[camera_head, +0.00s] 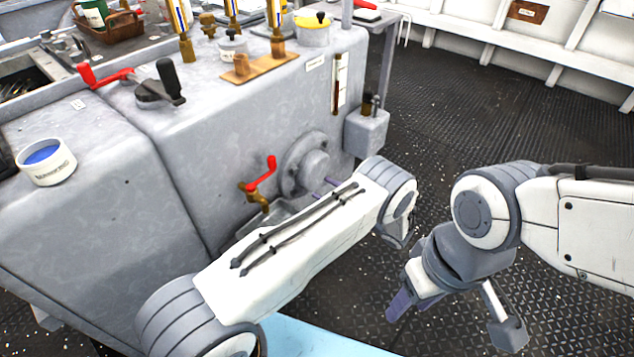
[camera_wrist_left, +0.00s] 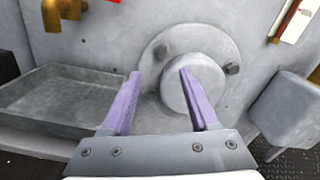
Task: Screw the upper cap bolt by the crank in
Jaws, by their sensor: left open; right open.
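A round grey flange (camera_head: 300,150) with a protruding hub (camera_head: 316,163) is on the front of the grey machine. In the left wrist view, dark bolt heads show on the flange (camera_wrist_left: 150,75): one at upper left (camera_wrist_left: 162,50), one at right (camera_wrist_left: 232,69). The rest of the rim is partly hidden by the hub (camera_wrist_left: 200,90) and a finger. My left gripper (camera_wrist_left: 159,73) is open and empty, its purple fingers pointing at the flange; contact cannot be told. In the head view my arm mostly hides it. My right gripper (camera_head: 405,298) is open, low over the deck.
A brass tap with a red handle (camera_head: 264,172) juts out left of the flange, above a grey tray (camera_wrist_left: 60,105). A grey box (camera_head: 367,130) is mounted at right. A black-handled lever (camera_head: 163,88) and a white tub (camera_head: 47,165) are on top. The deck at right is clear.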

